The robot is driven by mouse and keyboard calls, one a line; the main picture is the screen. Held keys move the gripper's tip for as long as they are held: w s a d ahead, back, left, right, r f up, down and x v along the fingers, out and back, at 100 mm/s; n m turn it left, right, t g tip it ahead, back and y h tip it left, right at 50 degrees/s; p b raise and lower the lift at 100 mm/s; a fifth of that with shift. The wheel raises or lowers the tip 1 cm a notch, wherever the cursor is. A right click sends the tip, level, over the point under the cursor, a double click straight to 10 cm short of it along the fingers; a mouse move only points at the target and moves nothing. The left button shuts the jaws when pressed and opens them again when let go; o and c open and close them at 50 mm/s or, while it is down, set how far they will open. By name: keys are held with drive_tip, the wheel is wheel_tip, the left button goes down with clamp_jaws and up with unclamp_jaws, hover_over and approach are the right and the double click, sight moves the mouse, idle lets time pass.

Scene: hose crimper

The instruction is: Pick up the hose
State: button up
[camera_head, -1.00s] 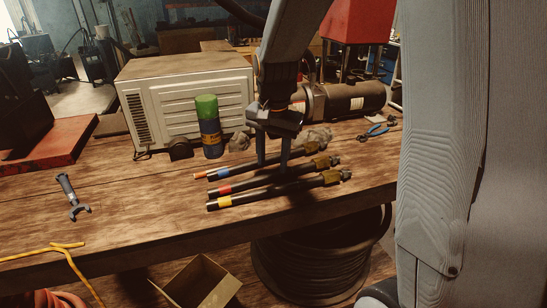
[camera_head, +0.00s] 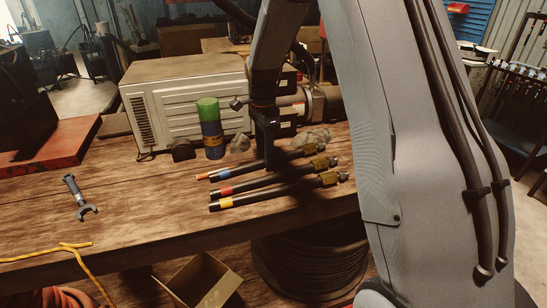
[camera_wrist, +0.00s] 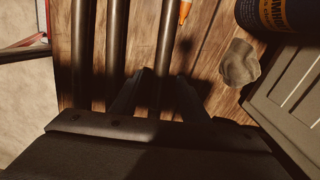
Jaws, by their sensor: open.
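Three dark hoses with brass fittings lie side by side on the wooden workbench. My gripper (camera_head: 269,164) is open and points down at the back hose. In the wrist view, my gripper (camera_wrist: 160,92) has one dark finger on each side of the rightmost hose (camera_wrist: 171,45). Shadow hides whether the fingers touch it. The other two hoses (camera_wrist: 116,45) run to the left of the fingers.
A green-capped can (camera_head: 210,128) and a grey crumpled rag (camera_head: 240,143) stand behind the hoses, before a pale metal box (camera_head: 185,95). A wrench (camera_head: 78,197) lies at the left. A cardboard box (camera_head: 200,283) sits below the bench edge (camera_head: 170,243).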

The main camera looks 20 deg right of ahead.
drive_tip(key=shift+f, duration=1.1)
clamp_jaws()
